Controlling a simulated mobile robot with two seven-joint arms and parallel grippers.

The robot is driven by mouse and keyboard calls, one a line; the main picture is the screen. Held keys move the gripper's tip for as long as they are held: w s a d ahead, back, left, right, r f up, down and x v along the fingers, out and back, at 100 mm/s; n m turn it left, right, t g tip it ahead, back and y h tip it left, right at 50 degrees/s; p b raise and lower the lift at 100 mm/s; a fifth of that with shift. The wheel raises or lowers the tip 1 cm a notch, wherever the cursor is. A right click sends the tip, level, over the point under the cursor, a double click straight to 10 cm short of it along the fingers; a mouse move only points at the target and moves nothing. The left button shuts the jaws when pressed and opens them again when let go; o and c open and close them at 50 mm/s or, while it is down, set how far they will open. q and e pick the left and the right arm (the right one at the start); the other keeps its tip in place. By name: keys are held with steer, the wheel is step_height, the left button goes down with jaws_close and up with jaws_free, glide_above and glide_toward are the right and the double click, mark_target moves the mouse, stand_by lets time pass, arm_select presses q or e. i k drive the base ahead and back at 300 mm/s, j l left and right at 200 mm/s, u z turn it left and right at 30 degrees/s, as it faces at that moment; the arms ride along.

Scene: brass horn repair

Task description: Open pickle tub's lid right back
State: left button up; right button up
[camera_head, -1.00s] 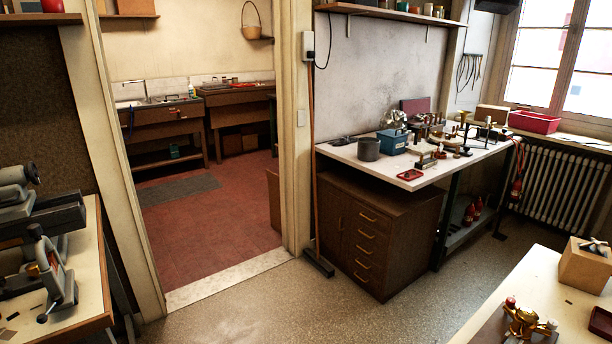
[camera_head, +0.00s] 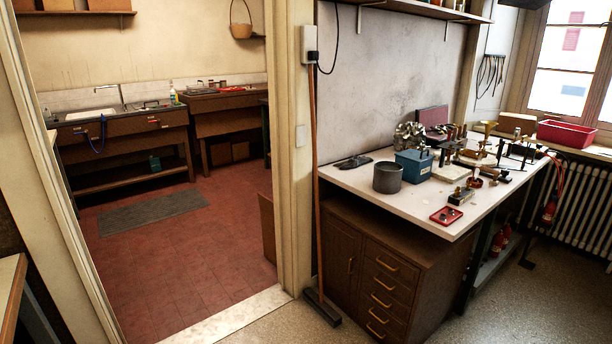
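I cannot tell for sure which thing is the pickle tub. A small blue box (camera_head: 412,166) with a darker top and a small handle stands on the white-topped workbench (camera_head: 352,178) at the right; its top looks closed. A round grey pot (camera_head: 387,178) stands just left of it. A small teal container (camera_head: 155,162) sits on the lower shelf under the sink in the back room, too small to make out a lid. Neither of my grippers is in view.
An open doorway leads to the red-tiled room, with a sink bench (camera_head: 125,143) and a grey mat (camera_head: 152,211). A broom (camera_head: 314,200) leans by the right door post. Drawers (camera_head: 385,290) stand under the workbench. A table corner (camera_head: 10,285) shows at lower left.

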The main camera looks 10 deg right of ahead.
mark_target(416, 156)
steer(key=i+j, duration=0.1)
steer(key=i, duration=1.2)
steer(key=i+l+z, duration=0.05)
steer(key=l, duration=0.05)
